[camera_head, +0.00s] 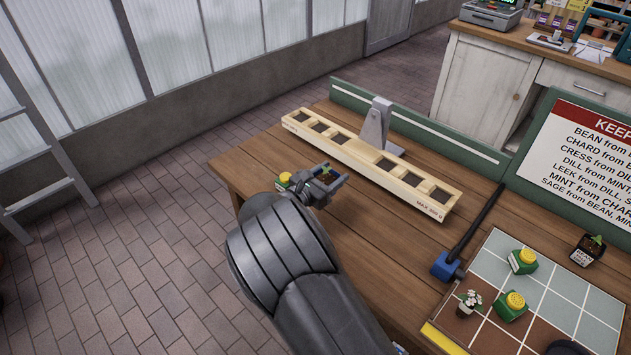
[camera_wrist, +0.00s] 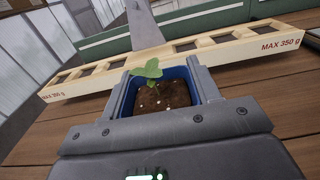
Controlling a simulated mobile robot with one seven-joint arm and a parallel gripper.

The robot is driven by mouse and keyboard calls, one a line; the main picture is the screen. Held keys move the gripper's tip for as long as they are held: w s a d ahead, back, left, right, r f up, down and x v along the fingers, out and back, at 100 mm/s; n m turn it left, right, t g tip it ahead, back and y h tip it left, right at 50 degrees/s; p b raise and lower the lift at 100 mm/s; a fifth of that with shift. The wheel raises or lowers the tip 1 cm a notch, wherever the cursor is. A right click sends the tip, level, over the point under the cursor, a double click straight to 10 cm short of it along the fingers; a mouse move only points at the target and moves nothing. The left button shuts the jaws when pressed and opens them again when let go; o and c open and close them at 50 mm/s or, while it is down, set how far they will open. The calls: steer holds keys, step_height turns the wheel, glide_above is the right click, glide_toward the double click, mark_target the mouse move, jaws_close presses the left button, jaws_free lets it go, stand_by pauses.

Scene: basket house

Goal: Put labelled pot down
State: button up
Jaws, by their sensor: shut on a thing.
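My gripper (camera_head: 327,176) is shut on a small blue pot (camera_wrist: 194,87) of brown soil with a green seedling (camera_wrist: 148,71). In the wrist view the pot sits between the two fingers (camera_wrist: 162,97), and no label shows on its visible sides. In the head view the gripper is over the table's left part, in front of a long pale wooden beam (camera_head: 347,150) with a row of square slots. The slots that show look empty. The beam is marked "MAX 350 g" and sits at a grey upright stand (camera_head: 375,125).
A green, yellow-topped container (camera_head: 284,181) stands just left of my gripper. A "KEEP" sign (camera_head: 590,160) stands behind.

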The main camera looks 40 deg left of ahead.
steer(key=w+d+r, duration=0.3)
steer(key=d+r, duration=0.1)
steer(key=d, duration=0.2)
steer(key=w+d+m+h, duration=0.1)
steer(key=w+d, duration=0.5)
steer(key=d, duration=0.3)
steer(key=w+d+r+h, duration=0.1)
steer(key=w+d, duration=0.5)
steer(key=d, duration=0.4)
steer(key=w+d+m+h, duration=0.1)
steer(key=w+d, duration=0.4)
steer(key=d, duration=0.4)
steer(key=s+d+f+m+g+h, duration=0.1)
steer(key=d+f+h, duration=0.1)
steer(key=d, duration=1.6)
steer(key=s+d+f+m+h, duration=0.1)
steer(key=d+h, duration=0.1)
steer(key=d, duration=1.5)
steer(key=shift+m, duration=0.3)
steer(key=shift+s+d+f, duration=0.1)
steer(key=shift+s+f, duration=0.05)
steer(key=shift+f, duration=3.65)
steer(key=shift+f, duration=0.1)
steer(key=o, duration=1.1)
